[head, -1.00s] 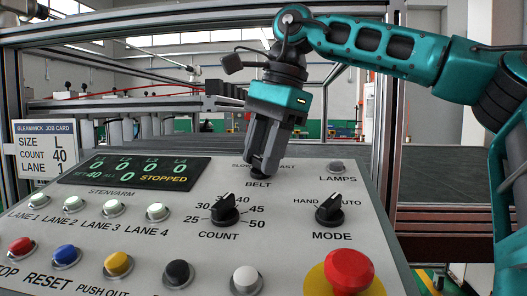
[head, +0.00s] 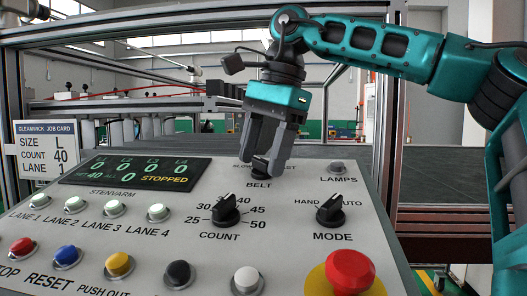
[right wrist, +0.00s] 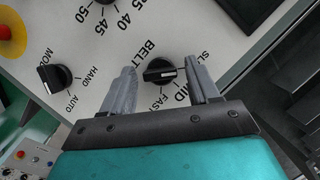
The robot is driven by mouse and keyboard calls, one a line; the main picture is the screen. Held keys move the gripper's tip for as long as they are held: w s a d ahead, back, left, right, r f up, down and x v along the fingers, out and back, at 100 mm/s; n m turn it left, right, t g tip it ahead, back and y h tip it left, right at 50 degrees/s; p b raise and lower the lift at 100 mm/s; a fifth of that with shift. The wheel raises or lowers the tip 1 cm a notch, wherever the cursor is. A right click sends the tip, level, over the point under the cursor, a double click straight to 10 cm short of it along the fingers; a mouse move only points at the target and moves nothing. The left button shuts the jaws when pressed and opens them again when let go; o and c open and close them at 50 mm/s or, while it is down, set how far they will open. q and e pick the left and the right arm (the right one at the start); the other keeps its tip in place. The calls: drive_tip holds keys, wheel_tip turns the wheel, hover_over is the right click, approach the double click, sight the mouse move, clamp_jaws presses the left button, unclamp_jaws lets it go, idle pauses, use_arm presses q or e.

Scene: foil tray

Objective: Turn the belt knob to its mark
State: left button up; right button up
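The black belt knob (head: 260,168) sits on the sloped grey panel above the word BELT. My right gripper (head: 262,160) is over it, with its two grey fingers spread. In the right wrist view the belt knob (right wrist: 160,72) lies between the open fingers, with a visible gap on each side. Its white line points toward the finger on the right. The SLOW, MID and FAST lettering beside it is partly covered by that finger, so I cannot tell exactly which mark it meets. My left gripper is not in view.
The count knob (head: 226,211) and mode knob (head: 330,209) stand nearer on the panel. A red mushroom button (head: 350,271) is at front right, with several coloured buttons to its left. The display (head: 131,172) reads STOPPED. A job card (head: 46,148) stands at left.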

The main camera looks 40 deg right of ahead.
drive_tip(key=shift+o, duration=0.4)
drive_tip(key=shift+r, duration=0.1)
drive_tip(key=v, duration=1.2)
drive_tip(key=shift+s+r, duration=0.15)
drive_tip(key=shift+r, duration=0.15)
drive_tip(key=shift+s+d, duration=0.1)
drive_tip(key=shift+d, duration=0.05)
